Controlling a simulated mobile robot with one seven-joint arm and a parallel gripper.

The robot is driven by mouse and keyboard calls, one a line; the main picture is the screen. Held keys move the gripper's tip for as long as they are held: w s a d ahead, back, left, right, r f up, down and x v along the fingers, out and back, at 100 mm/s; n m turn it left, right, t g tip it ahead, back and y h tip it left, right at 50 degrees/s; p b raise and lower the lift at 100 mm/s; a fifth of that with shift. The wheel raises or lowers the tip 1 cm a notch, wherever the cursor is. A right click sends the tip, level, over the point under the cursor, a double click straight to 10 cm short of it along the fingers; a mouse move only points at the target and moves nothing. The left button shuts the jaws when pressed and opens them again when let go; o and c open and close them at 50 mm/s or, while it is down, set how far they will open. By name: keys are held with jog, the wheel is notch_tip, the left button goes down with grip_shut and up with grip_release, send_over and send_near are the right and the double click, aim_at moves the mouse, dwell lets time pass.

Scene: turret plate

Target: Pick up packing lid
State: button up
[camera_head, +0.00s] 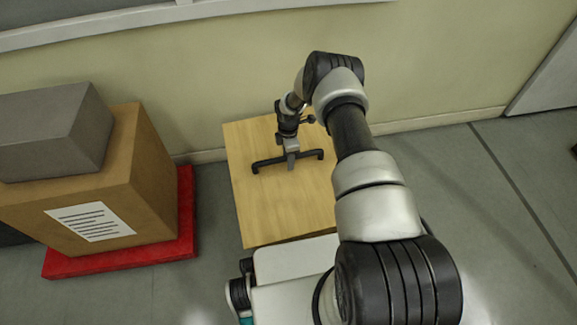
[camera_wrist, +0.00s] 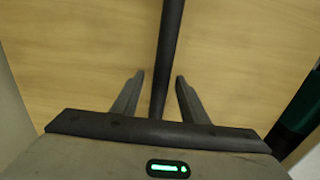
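The packing lid (camera_head: 250,205) appears to be the flat light-wood panel in the middle of the head view. A dark bar handle (camera_head: 265,164) with bent ends stands on it. In the wrist view the wood (camera_wrist: 75,50) fills the background and the dark bar (camera_wrist: 172,30) runs down between my fingers. My gripper (camera_head: 291,158) is over the middle of the bar. In the wrist view my gripper (camera_wrist: 160,76) is open, with a finger on each side of the bar and gaps showing. Finger depth against the bar is unclear.
A brown carton (camera_head: 150,165) with a white label (camera_head: 90,221) stands on a red base (camera_head: 120,262) at left, with a grey box (camera_head: 55,130) on top. A wall (camera_head: 200,80) runs behind the wood. Grey floor (camera_head: 490,230) is clear at right.

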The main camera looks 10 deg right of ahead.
grip_shut()
dwell(1.2)
jog(key=shift+w+r, duration=0.15)
jog(key=shift+r, duration=0.05)
